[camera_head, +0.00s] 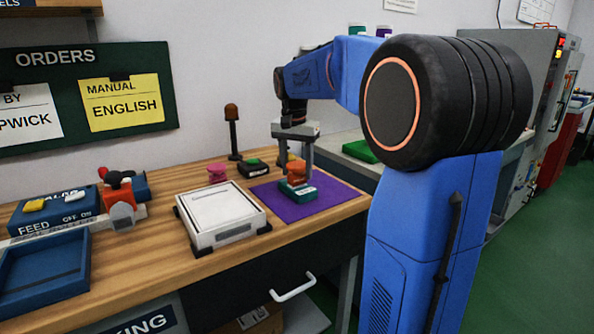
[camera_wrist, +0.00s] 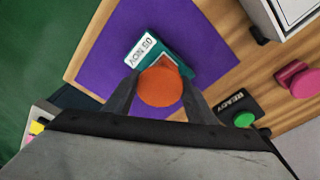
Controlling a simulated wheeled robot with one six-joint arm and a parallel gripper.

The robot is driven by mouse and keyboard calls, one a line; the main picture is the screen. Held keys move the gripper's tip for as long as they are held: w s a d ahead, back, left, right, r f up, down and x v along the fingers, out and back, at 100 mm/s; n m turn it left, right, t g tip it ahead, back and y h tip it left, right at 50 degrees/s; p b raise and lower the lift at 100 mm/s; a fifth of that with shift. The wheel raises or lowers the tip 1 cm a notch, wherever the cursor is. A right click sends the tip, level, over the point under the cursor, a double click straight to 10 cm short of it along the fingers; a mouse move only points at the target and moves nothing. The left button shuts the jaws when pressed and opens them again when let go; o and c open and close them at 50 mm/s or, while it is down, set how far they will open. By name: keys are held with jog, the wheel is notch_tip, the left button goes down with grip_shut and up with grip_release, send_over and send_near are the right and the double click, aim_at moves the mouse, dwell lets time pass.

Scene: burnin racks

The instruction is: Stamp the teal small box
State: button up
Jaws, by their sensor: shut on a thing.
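The teal small box (camera_head: 297,216) lies on the purple mat (camera_head: 330,200) near the right end of the wooden bench. In the wrist view the teal box (camera_wrist: 174,55) shows a white label on its top and lies at an angle on the mat (camera_wrist: 100,50). My gripper (camera_wrist: 158,95) is shut on an orange stamp (camera_wrist: 162,87), its fingers on either side of the round knob. The stamp is over the box's top, at or very near its surface. Whether it touches is hidden. The stamp also shows in the head view (camera_head: 296,172).
A pink stamp (camera_head: 217,174) and a black box with a green button (camera_head: 254,169) stand behind the mat. A white scale-like unit (camera_head: 221,215) is left of it. A blue tray (camera_head: 42,275) and a feed machine (camera_head: 60,208) are at the far left.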

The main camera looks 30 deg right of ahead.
jog(key=shift+r, duration=3.1)
